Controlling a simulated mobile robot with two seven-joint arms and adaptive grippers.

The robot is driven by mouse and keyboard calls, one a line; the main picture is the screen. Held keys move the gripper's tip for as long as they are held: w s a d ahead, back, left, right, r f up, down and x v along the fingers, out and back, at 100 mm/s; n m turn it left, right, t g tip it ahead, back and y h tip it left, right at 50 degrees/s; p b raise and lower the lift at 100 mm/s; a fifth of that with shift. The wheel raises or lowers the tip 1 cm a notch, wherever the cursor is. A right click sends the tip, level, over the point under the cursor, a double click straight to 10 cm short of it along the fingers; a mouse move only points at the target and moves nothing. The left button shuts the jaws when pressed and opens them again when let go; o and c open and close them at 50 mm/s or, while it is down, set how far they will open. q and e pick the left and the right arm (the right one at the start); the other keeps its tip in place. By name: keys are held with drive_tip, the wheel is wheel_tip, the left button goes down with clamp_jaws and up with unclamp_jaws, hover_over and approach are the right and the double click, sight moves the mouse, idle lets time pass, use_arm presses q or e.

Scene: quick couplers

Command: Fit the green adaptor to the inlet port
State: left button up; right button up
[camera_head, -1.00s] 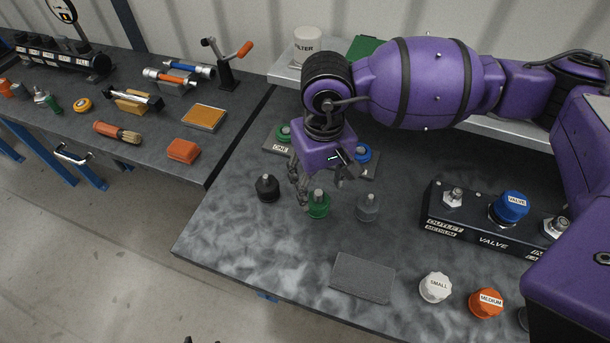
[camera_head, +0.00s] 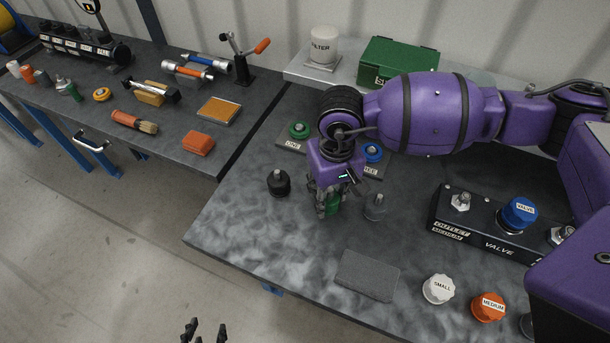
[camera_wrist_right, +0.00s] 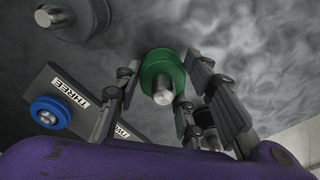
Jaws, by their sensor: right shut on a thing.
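The right wrist view shows the green adaptor (camera_wrist_right: 161,76) between the fingers of that gripper (camera_wrist_right: 163,92). Its base is partly hidden in the head view. The inlet port (camera_head: 562,236) is the metal fitting at the right end of the black valve block (camera_head: 480,233). My purple arm partly covers that end and its label. My left gripper (camera_head: 206,333) shows at the bottom edge, fingers apart and empty.
A black adaptor (camera_head: 279,183) and a grey one (camera_head: 375,207) flank the green one. A grey pad (camera_head: 367,276), a white SMALL cap (camera_head: 439,289) and an orange MEDIUM cap (camera_head: 488,307) lie in front. Labelled stands holding green (camera_head: 299,130) and blue (camera_head: 373,152) rings are behind.

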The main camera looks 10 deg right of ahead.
drive_tip(key=shift+c, duration=0.8)
